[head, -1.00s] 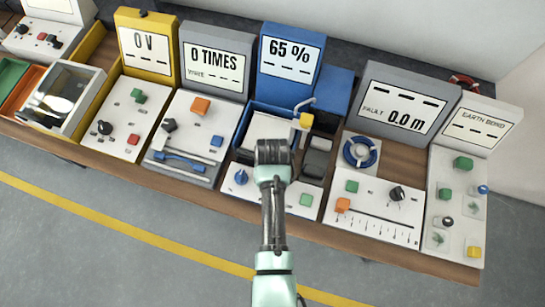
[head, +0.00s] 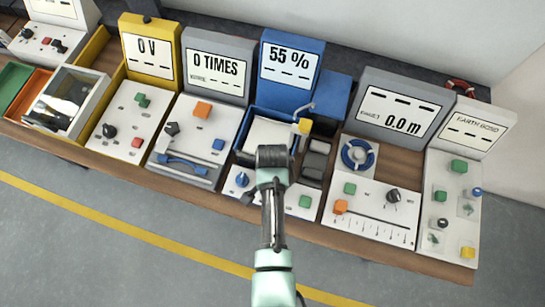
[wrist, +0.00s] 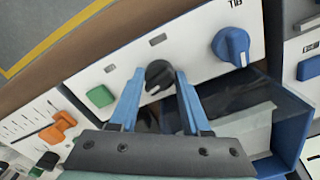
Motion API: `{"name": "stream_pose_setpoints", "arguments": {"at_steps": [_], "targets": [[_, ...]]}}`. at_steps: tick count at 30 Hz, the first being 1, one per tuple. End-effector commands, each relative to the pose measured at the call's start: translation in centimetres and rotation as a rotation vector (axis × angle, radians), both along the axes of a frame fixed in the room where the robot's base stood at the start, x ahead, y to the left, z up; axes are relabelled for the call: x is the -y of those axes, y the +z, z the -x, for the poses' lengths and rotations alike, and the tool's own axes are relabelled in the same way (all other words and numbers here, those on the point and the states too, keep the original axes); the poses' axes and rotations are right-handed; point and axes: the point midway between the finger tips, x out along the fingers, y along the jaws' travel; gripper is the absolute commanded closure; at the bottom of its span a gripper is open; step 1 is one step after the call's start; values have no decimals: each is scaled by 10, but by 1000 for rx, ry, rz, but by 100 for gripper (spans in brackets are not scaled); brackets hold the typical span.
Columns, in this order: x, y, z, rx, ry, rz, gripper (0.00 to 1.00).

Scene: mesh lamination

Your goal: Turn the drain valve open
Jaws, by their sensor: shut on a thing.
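The blue tank station's screen (head: 290,63) reads 55 % in the head view. Its white front panel carries a black knob (wrist: 159,70), seen in the wrist view. My gripper (wrist: 155,82) has its two blue fingers on either side of this knob and is shut on it. I take this knob to be the drain valve; I cannot read a label beside it. In the head view my wrist hides the knob. A larger blue knob (wrist: 232,45) sits right of it, also seen in the head view (head: 242,180).
A green button (wrist: 100,96) is left of the gripped knob. A blue-edged open basin (head: 250,120) lies behind the panel, with a yellow-ended spout (head: 303,126). Other stations stand close on both sides. The floor in front is clear.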

Motion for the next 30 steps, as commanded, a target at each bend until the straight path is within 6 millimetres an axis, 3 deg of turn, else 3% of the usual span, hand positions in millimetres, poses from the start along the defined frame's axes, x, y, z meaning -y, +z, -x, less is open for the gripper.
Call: {"name": "stream_pose_setpoints", "arguments": {"at_steps": [20,21,25,30], "targets": [[1,1,-2,5,-63,1,100],[1,1,-2,5,-63,1,49],[1,1,-1,3,-63,1,26],[0,0,-1,1,-62,0,24]]}}
